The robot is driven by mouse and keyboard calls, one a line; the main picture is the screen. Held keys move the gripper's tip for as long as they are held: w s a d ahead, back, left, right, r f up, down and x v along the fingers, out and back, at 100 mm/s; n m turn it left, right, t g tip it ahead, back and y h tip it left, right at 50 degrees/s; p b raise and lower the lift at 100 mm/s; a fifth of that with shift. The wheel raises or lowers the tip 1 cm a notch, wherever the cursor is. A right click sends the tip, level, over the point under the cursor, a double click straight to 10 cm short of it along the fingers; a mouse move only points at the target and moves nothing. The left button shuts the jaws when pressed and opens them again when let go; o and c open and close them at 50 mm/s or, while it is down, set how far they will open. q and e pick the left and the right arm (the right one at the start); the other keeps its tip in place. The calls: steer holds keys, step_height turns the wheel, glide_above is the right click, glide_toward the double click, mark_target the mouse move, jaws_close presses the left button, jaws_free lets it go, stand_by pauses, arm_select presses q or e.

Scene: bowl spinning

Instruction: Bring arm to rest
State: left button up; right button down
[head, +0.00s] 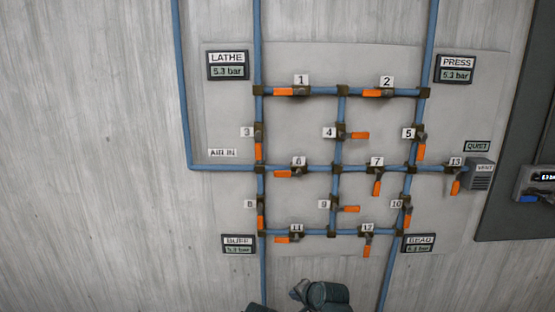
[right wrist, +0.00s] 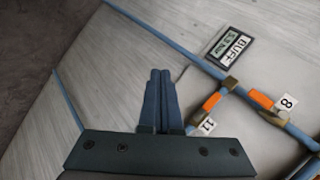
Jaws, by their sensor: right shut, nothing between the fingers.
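My right gripper (head: 299,290) shows at the bottom edge of the head view, below the pipe panel. In the right wrist view its two fingers (right wrist: 159,78) are together with nothing between them. They are apart from the valve handles, with the pale wall behind them. The fingertips are hard to make out in the head view. My left gripper is not in view.
A wall panel (head: 300,60) carries blue pipes and numbered valves with orange handles. Handles 4 (head: 360,135), 7 (head: 377,188), 9 (head: 351,209), 12 (head: 367,251) and 13 (head: 456,187) stand across their pipes. Bare wall (head: 100,180) lies left.

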steer(key=s+d+f+n+g+h, duration=0.2)
steer(key=s+d+f+n+g, duration=0.15)
steer(key=s+d, duration=0.3)
steer(key=s+d+f+n+g+h, duration=0.25)
steer(key=s+d+n+g, duration=0.2)
steer(key=s, duration=0.35)
steer(key=s+a+r+n+p, duration=0.5)
steer(key=s+a+r+p, duration=0.1)
steer(key=a+r+p, duration=0.2)
steer(key=shift+s+a+r+g+p, duration=0.3)
steer(key=shift+a+p, duration=0.3)
steer(key=shift+a, duration=0.55)
